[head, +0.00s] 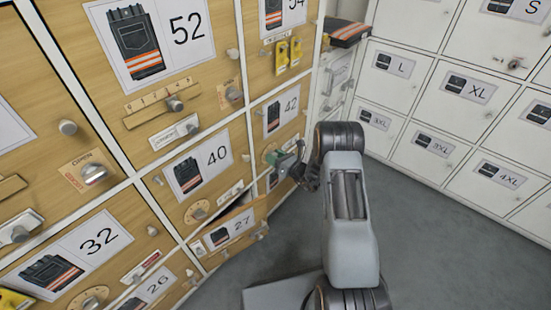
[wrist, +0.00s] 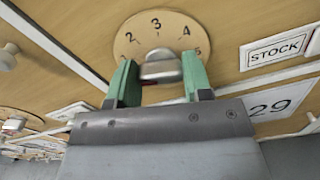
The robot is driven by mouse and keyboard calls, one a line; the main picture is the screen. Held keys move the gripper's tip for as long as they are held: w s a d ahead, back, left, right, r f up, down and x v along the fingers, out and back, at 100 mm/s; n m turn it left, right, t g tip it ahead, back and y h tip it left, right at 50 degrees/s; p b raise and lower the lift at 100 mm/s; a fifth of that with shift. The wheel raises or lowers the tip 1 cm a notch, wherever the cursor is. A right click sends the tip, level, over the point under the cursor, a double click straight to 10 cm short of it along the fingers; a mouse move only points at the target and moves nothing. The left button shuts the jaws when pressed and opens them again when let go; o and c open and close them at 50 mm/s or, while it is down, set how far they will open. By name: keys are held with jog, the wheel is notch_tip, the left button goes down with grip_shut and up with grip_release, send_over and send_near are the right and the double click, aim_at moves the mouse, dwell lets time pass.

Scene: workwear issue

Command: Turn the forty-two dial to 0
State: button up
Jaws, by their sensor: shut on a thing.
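The forty-two locker door (head: 288,137), light wood with a "42" label, is in the middle of the head view. My gripper (head: 277,160) is at its lower part and hides most of its dial there. The two green fingers of my gripper (wrist: 160,80) are shut on the grey dial knob (wrist: 160,64), one on each side. The number the knob points at cannot be told.
The 27 door (head: 243,219) below stands ajar and sticks out near my arm. Another dial (head: 197,211) is on the 40 door to the left. White lockers (head: 440,145) line the right wall. Grey floor (head: 430,240) is clear on the right.

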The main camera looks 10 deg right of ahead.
jog(key=n+b, duration=0.2)
jog(key=n, duration=0.2)
jog(key=shift+d+f+n, duration=0.1)
jog(key=shift+f+n, duration=0.05)
jog(key=shift+n, duration=0.55)
jog(key=o, duration=0.6)
jog(key=shift+d, duration=0.1)
jog(key=o, duration=0.3)
jog(key=p+v, duration=0.3)
jog(key=v, duration=1)
jog(key=shift+s+d, duration=0.1)
jog(key=shift+s, duration=0.25)
